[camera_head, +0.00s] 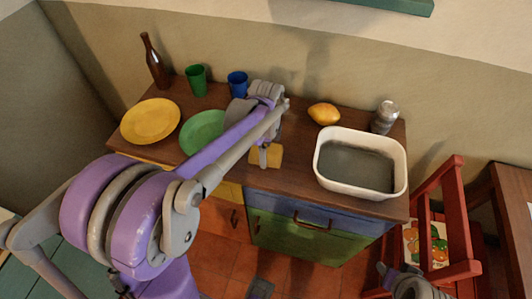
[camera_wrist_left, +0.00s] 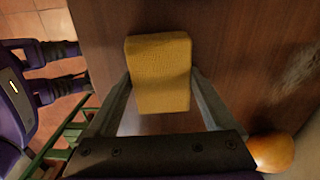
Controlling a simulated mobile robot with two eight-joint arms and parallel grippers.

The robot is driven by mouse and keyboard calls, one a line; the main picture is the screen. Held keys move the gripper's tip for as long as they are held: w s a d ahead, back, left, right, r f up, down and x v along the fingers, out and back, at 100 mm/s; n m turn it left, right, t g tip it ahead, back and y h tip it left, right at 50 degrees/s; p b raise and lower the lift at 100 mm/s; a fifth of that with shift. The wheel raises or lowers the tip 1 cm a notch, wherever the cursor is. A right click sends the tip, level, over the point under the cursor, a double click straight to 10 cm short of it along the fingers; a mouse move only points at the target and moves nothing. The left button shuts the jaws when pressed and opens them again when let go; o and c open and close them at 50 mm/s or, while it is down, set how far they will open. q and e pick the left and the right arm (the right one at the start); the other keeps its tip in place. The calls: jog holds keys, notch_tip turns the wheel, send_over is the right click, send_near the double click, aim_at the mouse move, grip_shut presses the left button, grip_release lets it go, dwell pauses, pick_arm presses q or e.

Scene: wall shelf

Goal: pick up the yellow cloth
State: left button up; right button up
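The yellow cloth (camera_head: 272,158) is a small, thick folded block lying near the front edge of the brown cabinet top (camera_head: 296,150). In the left wrist view the cloth (camera_wrist_left: 160,80) sits centred between my finger tips. My left gripper (camera_head: 264,155) points down over the cloth and partly covers it in the head view. Its two fingers (camera_wrist_left: 160,76) are apart, one along each side of the cloth, and do not appear closed on it. Grey parts of my right arm (camera_head: 408,284) show at the bottom right; its fingers cannot be made out.
A yellow plate (camera_head: 150,121), green plate (camera_head: 203,132), brown bottle (camera_head: 154,62), green cup (camera_head: 196,80) and blue cup (camera_head: 237,83) stand left. A lemon (camera_head: 324,113), can (camera_head: 385,117) and white basin (camera_head: 331,182) stand right. A red chair (camera_head: 458,212) is beside the cabinet.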

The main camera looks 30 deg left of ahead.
pick_arm(q)
jog(key=c, duration=0.7)
jog(key=shift+r, duration=0.1)
notch_tip(320, 180, up, 10)
jog(key=shift+f+p, duration=0.1)
jog(key=shift+p, duration=0.25)
